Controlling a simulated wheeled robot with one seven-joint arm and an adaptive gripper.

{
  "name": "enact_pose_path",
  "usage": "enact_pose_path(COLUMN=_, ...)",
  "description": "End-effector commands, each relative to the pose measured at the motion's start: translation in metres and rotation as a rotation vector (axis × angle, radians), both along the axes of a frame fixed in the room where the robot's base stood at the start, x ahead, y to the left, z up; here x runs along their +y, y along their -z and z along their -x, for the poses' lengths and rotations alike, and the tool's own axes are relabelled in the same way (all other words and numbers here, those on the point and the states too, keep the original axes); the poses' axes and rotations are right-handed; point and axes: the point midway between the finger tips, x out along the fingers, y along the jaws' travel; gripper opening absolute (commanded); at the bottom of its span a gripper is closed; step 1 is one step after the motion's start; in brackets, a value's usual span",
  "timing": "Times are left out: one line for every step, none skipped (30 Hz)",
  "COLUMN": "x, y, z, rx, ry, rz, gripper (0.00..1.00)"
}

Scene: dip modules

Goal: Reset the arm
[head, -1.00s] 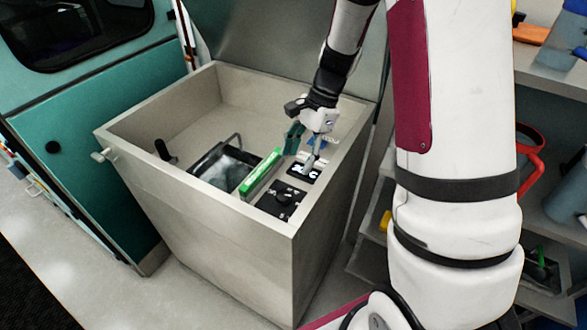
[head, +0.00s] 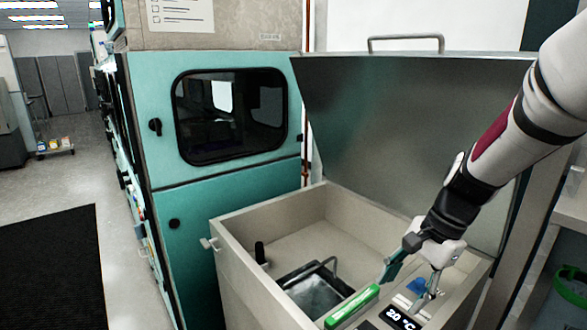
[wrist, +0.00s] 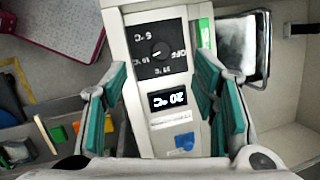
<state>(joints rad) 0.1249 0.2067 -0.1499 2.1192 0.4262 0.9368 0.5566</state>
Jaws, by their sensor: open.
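My gripper (head: 410,284) is open and empty, pointing down over the control panel of a pale metal chest. It also shows in the wrist view (wrist: 163,95), with its teal-padded fingers spread on either side of the panel. The display (head: 400,318) reads 20 °C and shows upside down in the wrist view (wrist: 168,99). Above it in the wrist view is a black dial (wrist: 158,50) marked OFF and with temperatures. A blue button (wrist: 184,141) lies between the fingers. A green light strip (head: 352,306) runs beside the panel. Contact with the panel cannot be told.
The chest (head: 228,235) has a raised metal lid (head: 390,120) behind the arm. A dark-framed basin with a handle (head: 312,285) sits inside it. A teal cabinet (head: 200,225) stands to the left. Shelving is at the right. Open floor (head: 85,170) lies at far left.

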Motion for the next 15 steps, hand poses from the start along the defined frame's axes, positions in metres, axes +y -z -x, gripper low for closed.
enact_pose_path(x=0.005, y=-0.017, z=0.009, rx=-0.045, ry=-0.061, rz=0.018, gripper=0.54)
enact_pose_path(x=0.008, y=-0.025, z=0.015, rx=-0.069, ry=-0.100, rz=0.029, gripper=0.54)
enact_pose_path(x=0.011, y=-0.035, z=0.023, rx=-0.099, ry=-0.152, rz=0.048, gripper=0.54)
enact_pose_path(x=0.013, y=-0.042, z=0.028, rx=-0.121, ry=-0.189, rz=0.060, gripper=0.54)
enact_pose_path(x=0.015, y=-0.049, z=0.035, rx=-0.144, ry=-0.226, rz=0.075, gripper=0.54)
enact_pose_path(x=0.017, y=-0.058, z=0.043, rx=-0.174, ry=-0.276, rz=0.093, gripper=0.54)
enact_pose_path(x=0.019, y=-0.064, z=0.049, rx=-0.196, ry=-0.314, rz=0.110, gripper=0.54)
enact_pose_path(x=0.021, y=-0.070, z=0.056, rx=-0.218, ry=-0.352, rz=0.125, gripper=0.54)
enact_pose_path(x=0.023, y=-0.077, z=0.064, rx=-0.246, ry=-0.402, rz=0.147, gripper=0.54)
enact_pose_path(x=0.024, y=-0.082, z=0.071, rx=-0.267, ry=-0.439, rz=0.165, gripper=0.54)
enact_pose_path(x=0.025, y=-0.087, z=0.078, rx=-0.288, ry=-0.475, rz=0.182, gripper=0.54)
enact_pose_path(x=0.027, y=-0.093, z=0.086, rx=-0.315, ry=-0.524, rz=0.208, gripper=0.54)
enact_pose_path(x=0.028, y=-0.097, z=0.093, rx=-0.336, ry=-0.561, rz=0.227, gripper=0.54)
enact_pose_path(x=0.029, y=-0.101, z=0.100, rx=-0.355, ry=-0.598, rz=0.247, gripper=0.54)
enact_pose_path(x=0.029, y=-0.106, z=0.108, rx=-0.382, ry=-0.645, rz=0.274, gripper=0.54)
